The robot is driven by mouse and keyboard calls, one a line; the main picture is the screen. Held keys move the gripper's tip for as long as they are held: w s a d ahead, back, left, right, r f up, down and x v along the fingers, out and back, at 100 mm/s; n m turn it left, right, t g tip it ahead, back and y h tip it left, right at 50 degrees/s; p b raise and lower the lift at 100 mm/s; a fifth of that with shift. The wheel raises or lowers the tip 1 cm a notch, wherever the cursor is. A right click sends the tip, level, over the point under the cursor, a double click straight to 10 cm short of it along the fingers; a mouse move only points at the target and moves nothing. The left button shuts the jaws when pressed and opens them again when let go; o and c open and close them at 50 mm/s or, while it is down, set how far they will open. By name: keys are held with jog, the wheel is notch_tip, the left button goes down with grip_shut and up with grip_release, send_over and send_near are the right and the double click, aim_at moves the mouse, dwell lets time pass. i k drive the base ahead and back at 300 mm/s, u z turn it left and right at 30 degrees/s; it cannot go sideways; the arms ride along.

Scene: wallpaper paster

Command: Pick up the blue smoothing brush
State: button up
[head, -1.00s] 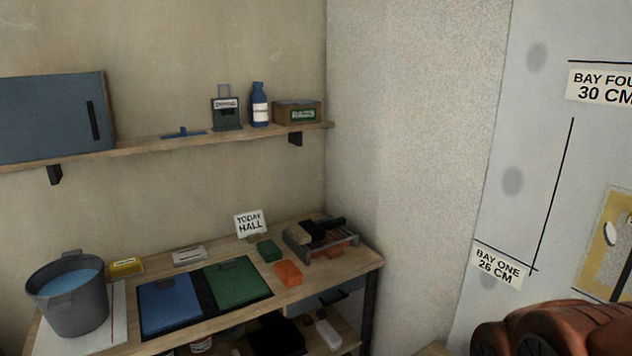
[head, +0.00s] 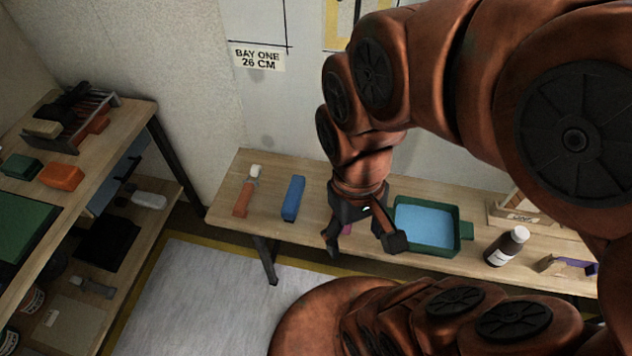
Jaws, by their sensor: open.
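A blue oblong object (head: 293,198), which looks like the blue smoothing brush, lies on the low wooden bench against the wall. Bristles cannot be made out at this size. My gripper (head: 362,243) is open and points down over the bench, to the right of the blue object and apart from it. Its fingers are spread and nothing is held between them. A small magenta thing (head: 347,230) shows partly behind the gripper; most of it is hidden.
An orange-handled tool with a white end (head: 246,192) lies left of the blue object. A green tray of blue liquid (head: 426,224) stands just right of my gripper, then a brown bottle (head: 506,246). A cluttered workbench (head: 136,115) stands at left. Bare bench separates the blue object and orange-handled tool.

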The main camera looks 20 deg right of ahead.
aim_at(290, 207)
jog(key=u, duration=0.55)
jog(key=k, duration=0.8)
jog(key=u, duration=0.85)
jog(key=k, duration=0.4)
jog(key=u, duration=0.75)
jog(key=i, duration=1.6)
jog(key=z, duration=0.95)
jog(key=i, duration=0.95)
jog(key=z, duration=1.55)
jog(key=i, duration=0.4)
jog(key=z, duration=0.25)
